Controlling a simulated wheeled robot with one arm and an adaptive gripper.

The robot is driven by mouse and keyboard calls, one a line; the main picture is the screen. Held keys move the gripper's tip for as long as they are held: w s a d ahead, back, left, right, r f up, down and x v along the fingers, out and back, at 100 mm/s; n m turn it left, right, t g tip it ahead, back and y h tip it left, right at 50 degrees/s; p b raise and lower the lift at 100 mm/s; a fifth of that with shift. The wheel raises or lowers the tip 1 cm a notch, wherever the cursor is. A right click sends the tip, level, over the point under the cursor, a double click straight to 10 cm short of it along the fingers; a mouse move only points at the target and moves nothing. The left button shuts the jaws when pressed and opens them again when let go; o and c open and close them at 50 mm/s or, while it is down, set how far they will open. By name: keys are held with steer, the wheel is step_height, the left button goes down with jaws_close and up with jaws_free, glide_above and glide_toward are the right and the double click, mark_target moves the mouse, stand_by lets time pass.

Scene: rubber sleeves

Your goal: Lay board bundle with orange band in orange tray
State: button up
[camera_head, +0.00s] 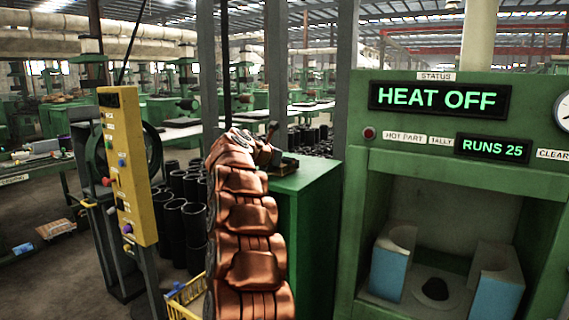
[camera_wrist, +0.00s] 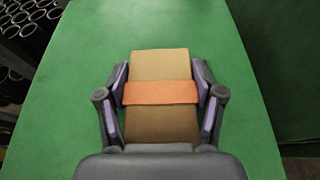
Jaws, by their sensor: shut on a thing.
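The board bundle (camera_wrist: 160,65) shows in the wrist view as a tan and brown block with an orange band (camera_wrist: 160,93) across its middle. My gripper (camera_wrist: 161,88) is shut on it, one finger on each side at the band. The bundle is over a green top (camera_wrist: 75,75); I cannot tell whether it touches it. In the head view my copper-coloured arm reaches toward the green cabinet (camera_head: 310,178) and hides most of the gripper and bundle. I see no orange tray in either view.
A green machine (camera_head: 356,140) with a "HEAT OFF" display and an open bay stands at right. A yellow control panel (camera_head: 127,165) stands left of my arm. Several black sleeves (camera_head: 195,222) stand behind it. A yellow basket (camera_head: 183,303) is low beside my arm.

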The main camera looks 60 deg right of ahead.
steer(key=shift+f, duration=0.15)
steer(key=shift+f, duration=0.15)
steer(key=o, duration=1.2)
steer(key=shift+r, duration=0.3)
steer(key=shift+a, duration=0.3)
steer(key=b+v, duration=0.3)
steer(key=v, duration=0.7)
steer(key=shift+a+b, duration=0.1)
steer(key=shift+b, duration=0.25)
steer(key=shift+a+r, duration=0.25)
steer(key=shift+a, duration=0.35)
